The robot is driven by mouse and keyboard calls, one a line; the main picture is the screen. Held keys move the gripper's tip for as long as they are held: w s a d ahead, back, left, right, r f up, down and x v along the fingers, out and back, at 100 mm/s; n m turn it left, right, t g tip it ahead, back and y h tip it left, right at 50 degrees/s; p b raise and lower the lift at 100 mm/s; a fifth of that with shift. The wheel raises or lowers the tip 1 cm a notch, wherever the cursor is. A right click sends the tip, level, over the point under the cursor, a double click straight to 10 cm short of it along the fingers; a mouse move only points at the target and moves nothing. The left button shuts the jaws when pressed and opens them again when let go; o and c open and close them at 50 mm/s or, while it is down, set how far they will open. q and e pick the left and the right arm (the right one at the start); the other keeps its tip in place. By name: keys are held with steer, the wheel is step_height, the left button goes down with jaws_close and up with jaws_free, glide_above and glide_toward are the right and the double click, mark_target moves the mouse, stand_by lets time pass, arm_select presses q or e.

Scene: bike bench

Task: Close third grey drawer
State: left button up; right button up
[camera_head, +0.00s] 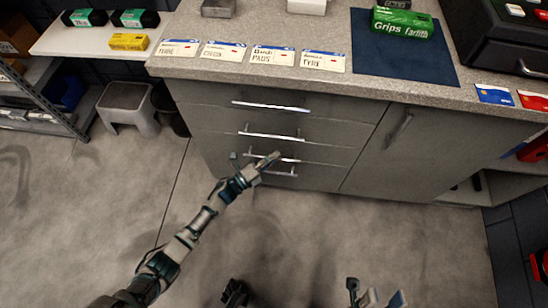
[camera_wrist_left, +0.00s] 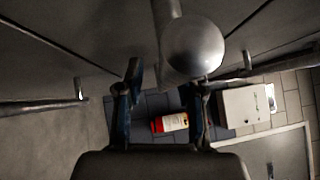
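The grey drawer stack (camera_head: 240,120) is in the cabinet front in the head view, with bar handles one above another. The third drawer's handle (camera_head: 288,159) is partly hidden by my left gripper (camera_head: 262,164). I cannot tell whether this drawer stands slightly out. In the left wrist view, my left gripper (camera_wrist_left: 164,92) has its fingers apart with nothing held between them. A round metal handle end (camera_wrist_left: 193,47) looms close, just beyond the right finger; contact is unclear. My right gripper (camera_head: 376,296) is open and empty at the bottom of the head view, away from the cabinet.
A cabinet door with a vertical handle (camera_head: 400,128) is right of the drawers. The countertop (camera_head: 210,22) above holds cards, a blue mat (camera_head: 385,62) and a green grips box (camera_head: 402,22). A grey stool (camera_head: 127,108) stands left. The floor in front is clear.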

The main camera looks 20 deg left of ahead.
arm_select(q)
steer(key=shift+s+a, duration=0.15)
steer(key=v, duration=1.1)
steer(key=shift+s+f, duration=0.2)
steer(key=shift+s, duration=0.1)
